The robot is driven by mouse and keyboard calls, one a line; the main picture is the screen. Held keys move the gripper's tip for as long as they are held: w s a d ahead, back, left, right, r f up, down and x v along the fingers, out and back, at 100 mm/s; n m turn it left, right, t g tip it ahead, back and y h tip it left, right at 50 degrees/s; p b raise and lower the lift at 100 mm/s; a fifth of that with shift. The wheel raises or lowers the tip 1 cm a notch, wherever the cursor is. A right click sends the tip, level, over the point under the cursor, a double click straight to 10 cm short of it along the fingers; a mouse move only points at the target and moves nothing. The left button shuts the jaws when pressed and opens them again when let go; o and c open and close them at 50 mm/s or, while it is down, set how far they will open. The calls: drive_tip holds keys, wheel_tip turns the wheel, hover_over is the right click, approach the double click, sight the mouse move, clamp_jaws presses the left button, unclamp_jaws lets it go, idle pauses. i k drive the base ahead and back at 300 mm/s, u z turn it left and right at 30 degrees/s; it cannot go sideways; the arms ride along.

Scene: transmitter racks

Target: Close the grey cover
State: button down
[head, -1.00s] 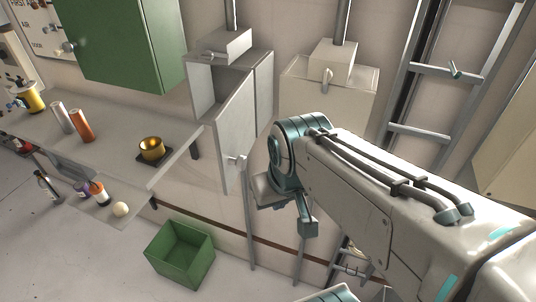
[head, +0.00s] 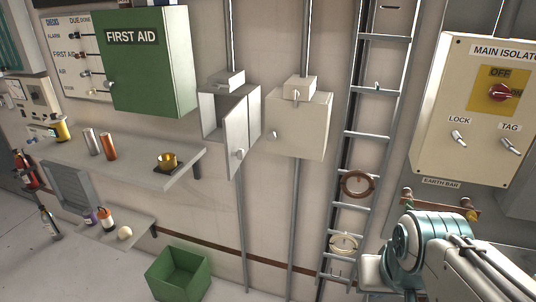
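The grey cover (head: 240,130) is the door of a small open grey wall box (head: 212,128), left of centre in the head view. It stands swung out towards me from the right side of the box, and the dark inside shows on its left. A round pale knob (head: 238,154) sits on the cover. My arm shows only at the lower right, well away from the cover. My gripper's fingers cannot be made out at the picture's bottom edge, so I cannot tell whether they are open. Nothing of mine touches the cover.
A shut cream box (head: 312,126) hangs right of the grey one, then a ladder-like rack (head: 372,130) and an isolator box (head: 455,110). A green first aid cabinet (head: 160,75) and a shelf (head: 130,165) with cups stand left. A green bin (head: 178,275) is below.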

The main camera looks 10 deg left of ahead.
sight(236, 123)
drive_tip(key=u, duration=0.75)
drive_tip(key=i, duration=0.9)
drive_tip(key=u, duration=0.05)
